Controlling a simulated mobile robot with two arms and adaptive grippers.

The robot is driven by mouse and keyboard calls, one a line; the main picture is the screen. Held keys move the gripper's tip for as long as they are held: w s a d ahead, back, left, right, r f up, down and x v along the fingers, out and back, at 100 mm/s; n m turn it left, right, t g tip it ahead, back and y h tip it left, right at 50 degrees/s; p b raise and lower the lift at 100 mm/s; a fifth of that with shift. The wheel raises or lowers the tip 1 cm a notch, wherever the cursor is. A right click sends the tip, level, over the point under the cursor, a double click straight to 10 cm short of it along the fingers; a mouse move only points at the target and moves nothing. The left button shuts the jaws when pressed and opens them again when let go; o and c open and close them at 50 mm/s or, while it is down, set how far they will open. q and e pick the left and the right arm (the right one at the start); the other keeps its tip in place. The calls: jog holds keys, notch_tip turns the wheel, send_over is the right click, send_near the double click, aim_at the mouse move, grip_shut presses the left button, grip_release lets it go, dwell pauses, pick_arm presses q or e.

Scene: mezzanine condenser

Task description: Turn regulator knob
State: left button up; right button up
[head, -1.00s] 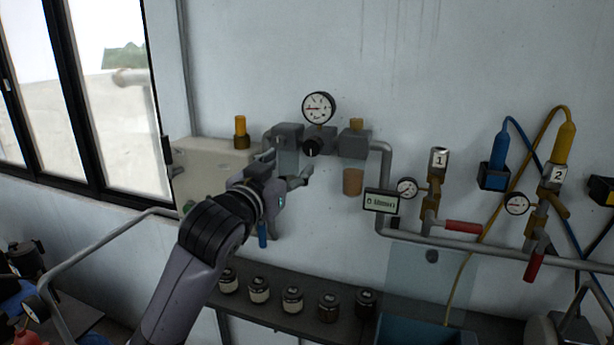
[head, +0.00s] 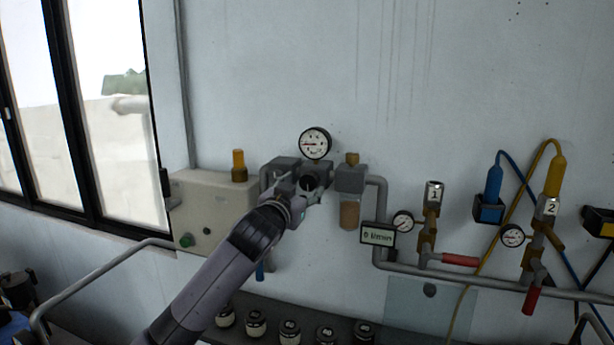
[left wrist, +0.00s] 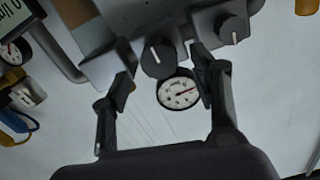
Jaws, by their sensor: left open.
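The dark round regulator knob (head: 309,182) sits on the grey block below a round white gauge (head: 315,143). In the left wrist view, which is upside down, the knob (left wrist: 157,58) shows a white pointer line. My left gripper (head: 298,186) is at the knob, partly covering it in the head view. In the left wrist view my open left gripper (left wrist: 162,78) has one finger on each side of the knob. I cannot tell whether either finger touches it. My right gripper is not in view.
A second grey knob (left wrist: 232,30) is close beside one finger. A filter bowl (head: 350,212), a display reading 0 l/min (head: 378,235) and a pipe (head: 480,277) are to the right. A beige box (head: 205,205) is to the left. Several jars stand on the shelf below.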

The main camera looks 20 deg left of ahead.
aim_at(308, 183)
pick_arm(q)
jog(key=shift+w+d+p, duration=0.1)
jog(key=shift+w+p, duration=0.4)
jog(key=shift+w, duration=1.35)
jog(key=c, duration=1.1)
jog(key=shift+r+m+p, duration=0.1)
jog(key=shift+m+p, duration=0.25)
jog(key=shift+m, duration=0.35)
jog(key=shift+c, duration=0.2)
jog(key=shift+m, duration=0.5)
jog(key=o, duration=1.1)
jog(key=shift+o, duration=0.2)
